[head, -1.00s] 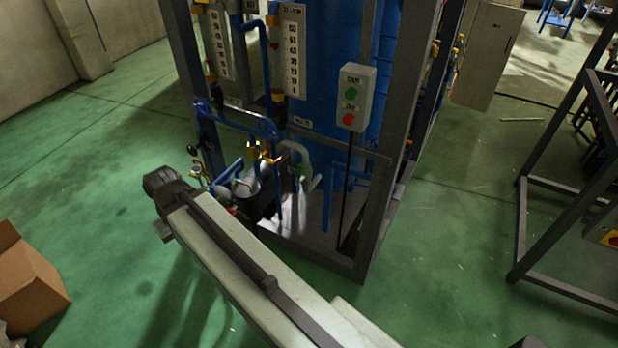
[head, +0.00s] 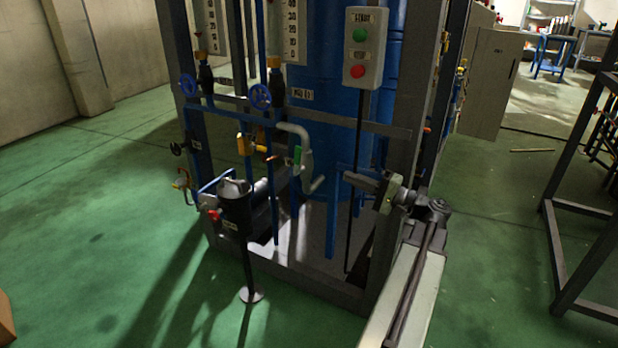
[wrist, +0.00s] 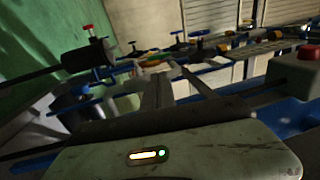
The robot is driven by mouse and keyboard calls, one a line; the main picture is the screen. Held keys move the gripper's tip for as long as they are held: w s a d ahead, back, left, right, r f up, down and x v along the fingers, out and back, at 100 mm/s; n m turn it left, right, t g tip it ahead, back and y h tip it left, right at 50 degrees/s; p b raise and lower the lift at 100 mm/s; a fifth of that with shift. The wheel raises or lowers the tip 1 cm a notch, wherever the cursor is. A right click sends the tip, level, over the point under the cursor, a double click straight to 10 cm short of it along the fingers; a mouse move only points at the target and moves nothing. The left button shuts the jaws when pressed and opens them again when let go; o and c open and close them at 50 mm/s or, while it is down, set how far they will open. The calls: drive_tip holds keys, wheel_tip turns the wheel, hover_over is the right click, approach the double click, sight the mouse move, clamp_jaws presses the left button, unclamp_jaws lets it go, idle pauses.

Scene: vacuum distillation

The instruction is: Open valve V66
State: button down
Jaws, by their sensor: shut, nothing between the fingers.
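I cannot read a V66 label on any valve. In the head view, two blue handwheels, the left one (head: 187,85) and the right one (head: 260,96), sit on the pipes of the blue frame. A yellow valve (head: 244,145), a green-handled valve (head: 297,157) and a small red-handled valve (head: 213,214) are lower down. My gripper (head: 349,178) is right of these, in front of the frame, pointing left. It is shut and empty, touching no valve that I can make out. Its fingers also show in the wrist view (wrist: 177,88), with blurred valves beyond.
A switch box (head: 363,48) with green and red buttons hangs above my gripper. The frame's grey post (head: 408,100) stands close to my arm. Green floor is open at the left.

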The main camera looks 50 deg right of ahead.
drive_tip(key=p, duration=0.2)
approach(297, 161)
drive_tip(key=w+r, duration=0.1)
drive_tip(key=w, duration=0.1)
drive_tip(key=w+r, duration=0.1)
drive_tip(key=w+a, duration=0.1)
drive_tip(key=w, duration=0.1)
drive_tip(key=shift+w+r, duration=0.3)
drive_tip(key=shift+r, duration=0.1)
